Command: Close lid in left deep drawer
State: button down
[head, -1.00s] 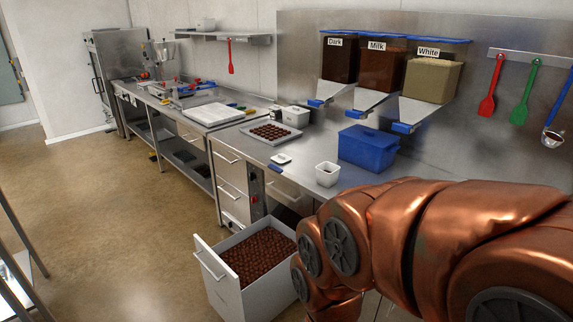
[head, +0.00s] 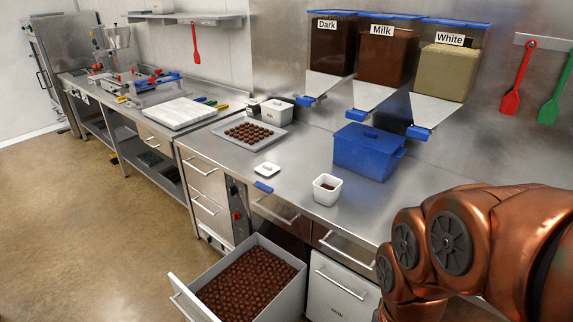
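The left deep drawer (head: 291,296) is pulled out below the counter at the lower middle of the head view. Its top is uncovered and it is filled with small brown chocolate pieces (head: 247,283). Its handle (head: 186,305) is on the front panel at the left. No lid can be made out on or in it. A small white lid (head: 267,169) lies on the counter beside an open white tub (head: 327,188) with dark contents. My copper arm fills the lower right; my gripper is outside the view.
A shut deep drawer (head: 340,293) stands right of the open one. On the counter (head: 225,160) are a blue lidded box (head: 368,152) and a tray of chocolates (head: 249,133). Dispensers (head: 395,57) hang above. The floor (head: 90,230) at left is clear.

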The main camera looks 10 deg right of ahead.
aim_at(263, 187)
jog(key=u, duration=0.35)
jog(key=i, duration=1.1)
jog(key=u, duration=0.7)
